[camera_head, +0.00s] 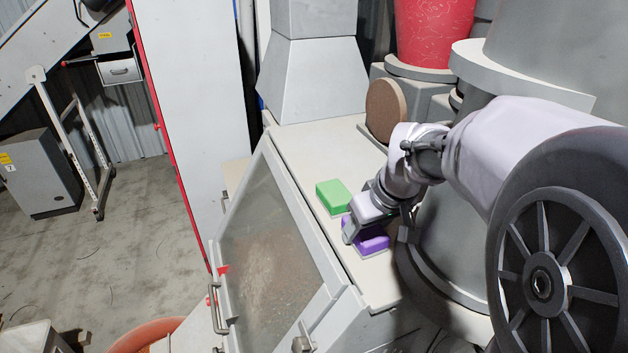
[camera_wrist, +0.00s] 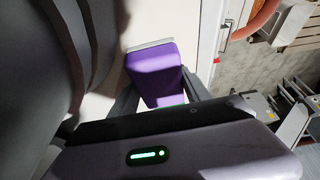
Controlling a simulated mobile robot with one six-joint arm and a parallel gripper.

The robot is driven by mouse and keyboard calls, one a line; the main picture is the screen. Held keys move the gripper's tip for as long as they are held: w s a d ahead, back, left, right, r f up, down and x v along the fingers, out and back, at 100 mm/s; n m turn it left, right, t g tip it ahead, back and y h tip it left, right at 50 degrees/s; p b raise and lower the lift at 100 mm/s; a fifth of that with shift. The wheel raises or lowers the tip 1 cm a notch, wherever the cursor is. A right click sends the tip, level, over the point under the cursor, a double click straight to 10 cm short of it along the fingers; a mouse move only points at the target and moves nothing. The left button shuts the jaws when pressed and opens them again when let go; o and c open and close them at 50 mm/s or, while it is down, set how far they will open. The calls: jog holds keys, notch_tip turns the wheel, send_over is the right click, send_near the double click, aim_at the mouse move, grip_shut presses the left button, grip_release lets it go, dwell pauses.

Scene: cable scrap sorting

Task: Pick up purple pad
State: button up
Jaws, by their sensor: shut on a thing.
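The purple pad (camera_head: 371,243) is on the pale top of the machine cabinet, at its right part in the head view. My gripper (camera_head: 357,232) is over it from above, and its end hides part of the pad. In the wrist view the purple pad (camera_wrist: 155,75) sits between the two fingers of my gripper (camera_wrist: 160,98), which are shut on it. A pale strip shows along the pad's far edge. Whether the pad touches the surface is hard to tell.
A green pad (camera_head: 333,197) lies on the cabinet top (camera_head: 315,150) just behind the purple one. A round brown disc (camera_head: 386,110) stands farther back. A large grey cylinder (camera_head: 445,240) rises close on the right. The cabinet's sloping window (camera_head: 270,250) falls away on the left.

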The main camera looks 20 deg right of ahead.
jog(key=r, duration=0.4)
jog(key=shift+s+a, duration=0.1)
jog(key=shift+a, duration=0.25)
jog(key=s+a+b, duration=0.1)
jog(key=s+a, duration=0.3)
jog(key=a, duration=0.2)
jog(key=s+a+r+b, duration=0.1)
jog(key=s+a+b, duration=0.1)
jog(key=a, duration=0.5)
jog(key=shift+s+a+r, duration=0.15)
jog(key=shift+s+r, duration=0.05)
jog(key=shift+s, duration=0.65)
